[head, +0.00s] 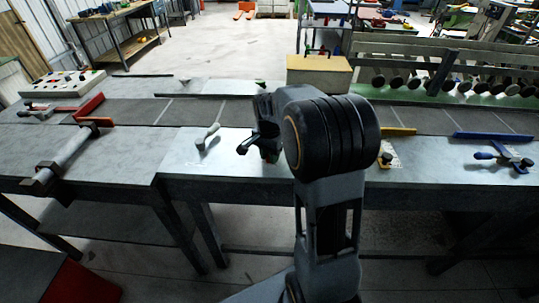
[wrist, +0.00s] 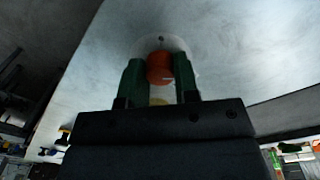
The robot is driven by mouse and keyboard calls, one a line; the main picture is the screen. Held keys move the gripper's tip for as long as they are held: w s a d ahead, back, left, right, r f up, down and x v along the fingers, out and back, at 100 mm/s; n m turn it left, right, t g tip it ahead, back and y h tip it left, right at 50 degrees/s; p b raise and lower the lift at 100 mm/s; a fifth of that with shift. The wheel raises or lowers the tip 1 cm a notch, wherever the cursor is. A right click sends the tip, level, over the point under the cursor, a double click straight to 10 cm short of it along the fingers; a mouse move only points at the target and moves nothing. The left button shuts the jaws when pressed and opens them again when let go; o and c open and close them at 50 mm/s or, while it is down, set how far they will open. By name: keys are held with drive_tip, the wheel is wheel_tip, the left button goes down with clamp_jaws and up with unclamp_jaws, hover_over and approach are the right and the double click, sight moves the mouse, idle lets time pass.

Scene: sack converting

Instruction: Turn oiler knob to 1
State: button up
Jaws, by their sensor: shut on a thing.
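The oiler knob (wrist: 159,66) is orange-red and round, on a pale round plate (wrist: 176,43) on the grey bench top, in the wrist view. A short light mark shows on its lower right. A small dark dot sits on the plate above it; no numbers are readable. My gripper (wrist: 160,72) has its two green fingers on either side of the knob, shut on it. A yellowish patch shows between the fingers below the knob. In the head view my gripper (head: 268,152) is low over the bench, and my arm hides the knob.
A dark conveyor strip (head: 220,111) runs behind; a cardboard-coloured box (head: 319,75) stands beyond.

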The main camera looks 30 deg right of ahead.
drive_tip(key=o, duration=0.9)
drive_tip(key=r, duration=1.3)
drive_tip(key=shift+w+a+r, duration=0.1)
drive_tip(key=shift+w+r, duration=0.15)
drive_tip(key=shift+r, duration=0.15)
drive_tip(key=n+t, duration=0.1)
drive_tip(key=n, duration=0.5)
approach(268, 155)
drive_tip(key=s+a, duration=0.1)
drive_tip(key=s, duration=0.1)
drive_tip(key=s+a+f+n+t, duration=0.1)
drive_tip(key=s+a+n, duration=0.1)
drive_tip(key=s, duration=0.2)
drive_tip(key=s+a+f+n+t, duration=0.1)
drive_tip(key=s+a+n, duration=0.1)
drive_tip(key=s, duration=0.3)
drive_tip(key=s+a+f+n+t, duration=0.1)
drive_tip(key=s+a+n, duration=0.1)
drive_tip(key=s+a, duration=0.2)
drive_tip(key=shift+s+n, duration=0.3)
drive_tip(key=shift+s, duration=0.3)
